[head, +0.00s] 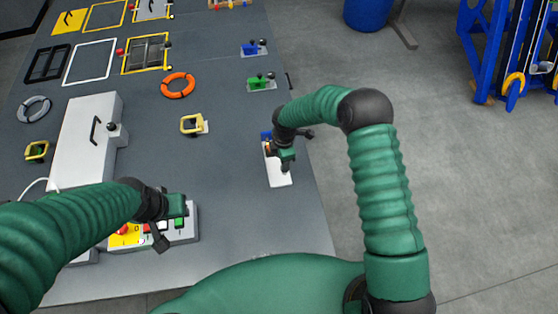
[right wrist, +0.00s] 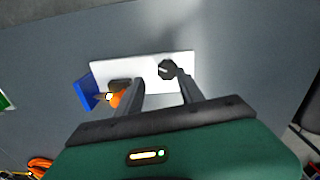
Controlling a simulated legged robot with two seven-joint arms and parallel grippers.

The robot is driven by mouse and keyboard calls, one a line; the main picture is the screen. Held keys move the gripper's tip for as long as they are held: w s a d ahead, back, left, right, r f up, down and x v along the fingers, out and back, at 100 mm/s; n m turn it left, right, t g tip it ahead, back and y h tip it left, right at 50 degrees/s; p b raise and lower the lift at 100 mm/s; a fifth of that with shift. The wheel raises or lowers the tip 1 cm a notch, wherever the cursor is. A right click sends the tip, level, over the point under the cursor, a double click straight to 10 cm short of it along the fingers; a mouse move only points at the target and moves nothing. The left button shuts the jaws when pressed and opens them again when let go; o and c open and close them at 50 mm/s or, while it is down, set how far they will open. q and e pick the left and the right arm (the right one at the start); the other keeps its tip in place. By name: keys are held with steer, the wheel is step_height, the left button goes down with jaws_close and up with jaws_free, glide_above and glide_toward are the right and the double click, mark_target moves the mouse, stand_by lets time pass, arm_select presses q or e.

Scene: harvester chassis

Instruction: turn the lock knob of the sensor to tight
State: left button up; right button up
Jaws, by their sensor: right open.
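The sensor stands on a white plate (head: 279,178) at the right edge of the dark deck. Its blue part (head: 266,135) is at the far end, partly behind my right gripper. In the right wrist view the white plate (right wrist: 150,62) carries the blue block (right wrist: 86,93), an orange part (right wrist: 117,98) and a dark knob (right wrist: 167,69). My right gripper (head: 286,165) is above the plate, fingers apart. In the right wrist view the knob lies near the right fingertip; I cannot tell whether they touch. My left gripper (head: 165,222) is over a button box; its jaws are unclear.
The button box (head: 187,236) has red and green buttons. A white case (head: 85,150) stands on the left. Green (head: 261,83) and blue (head: 253,48) fittings and an orange ring (head: 178,86) lie farther back. The deck between the case and the sensor is mostly clear.

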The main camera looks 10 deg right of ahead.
steer(key=shift+d+r, duration=0.35)
step_height(320, 180, up, 5)
steer(key=p, duration=0.3)
steer(key=shift+a+p, duration=0.1)
steer(key=shift+p, duration=0.25)
arm_select(q)
steer(key=w+d+p+v, duration=0.1)
steer(key=w+p+v, duration=0.2)
steer(key=p+v, duration=0.6)
steer(key=v, duration=0.4)
steer(key=shift+w+r, duration=0.25)
steer(key=shift+r, duration=0.05)
arm_select(e)
step_height(320, 180, up, 13)
steer(key=shift+w, duration=0.15)
steer(key=shift+a, duration=0.1)
